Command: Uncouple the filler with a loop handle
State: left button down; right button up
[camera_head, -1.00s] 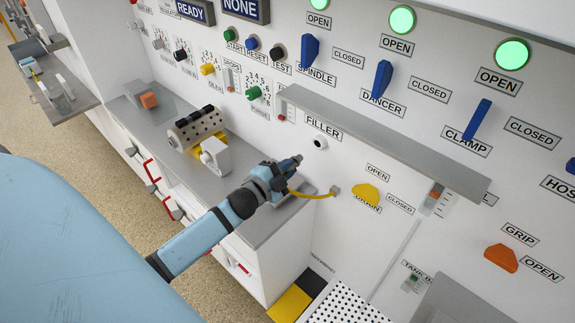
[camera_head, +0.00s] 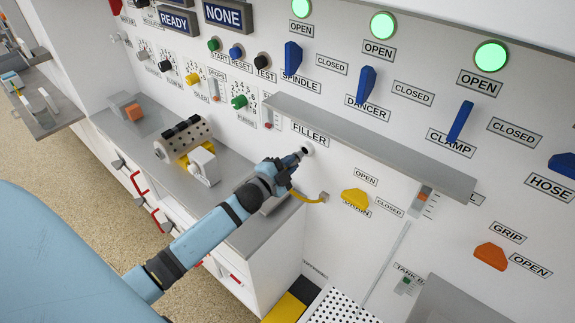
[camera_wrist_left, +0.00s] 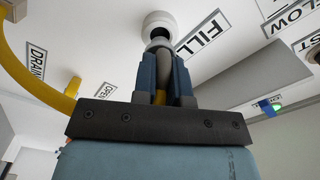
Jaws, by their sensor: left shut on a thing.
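My left gripper (camera_head: 285,166) is shut on the filler (camera_wrist_left: 163,68), a dark grey nozzle with a yellow part between the fingers. A yellow hose (camera_head: 312,199) runs from near the gripper to a fitting on the wall panel; the hose also shows in the left wrist view (camera_wrist_left: 35,83). The nozzle's tip is at the white round filler port (camera_head: 307,149), below the FILLER label. In the left wrist view the port's dark opening (camera_wrist_left: 160,34) is right in front of the nozzle. I cannot tell whether they touch. No loop handle is clearly visible. My right gripper is not in view.
A grey shelf (camera_head: 370,147) juts out above the port. The yellow drain handle (camera_head: 355,199) and orange grip handle (camera_head: 491,256) are to the right. A grey counter (camera_head: 140,136) with a perforated roller (camera_head: 183,140) is to the left. A perforated white tray (camera_head: 340,306) lies below.

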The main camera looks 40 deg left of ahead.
pick_arm(q)
jog(key=shift+p, duration=0.4)
dwell(1.5)
jog(key=shift+w, duration=0.6)
jog(key=shift+w+d, duration=0.15)
jog(key=shift+w, duration=0.75)
jog(key=c, duration=1.1)
grip_release()
jog(key=s, duration=0.4)
jog(key=s+b, duration=0.1)
jog(key=s, duration=0.4)
jog(key=s+a, duration=0.1)
jog(key=s, duration=0.3)
jog(key=shift+s+b, duration=0.35)
